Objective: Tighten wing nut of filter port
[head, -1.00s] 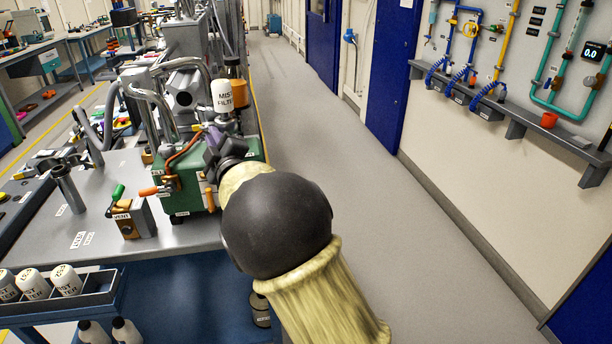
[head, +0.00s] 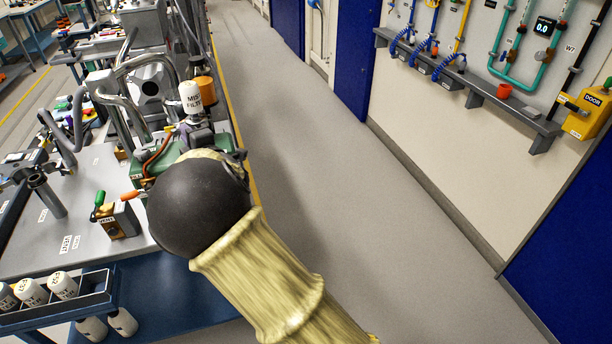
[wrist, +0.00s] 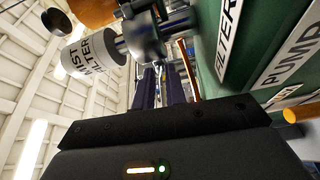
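The white canister marked MIST FILTER (head: 192,97) stands on the green pump (head: 147,168). It also shows at the upper left of the wrist view (wrist: 92,52). The grey filter port clamp (wrist: 143,38) is beside it, just beyond my fingertips. In the wrist view my gripper (wrist: 160,72) has two dark purple fingers a little apart, pointing at the port. A small pale metallic piece shows in the narrow gap between the tips; I cannot tell whether it is the wing nut or whether the fingers touch it. In the head view my arm hides most of the gripper.
The green pump wall with its FILTER label (wrist: 228,35) is close on the right of my fingers. Bent metal pipes (head: 130,80) rise behind the pump. A VENT block (head: 118,220) and a rack of white bottles (head: 62,283) are nearer. The right-hand floor (head: 330,180) is clear.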

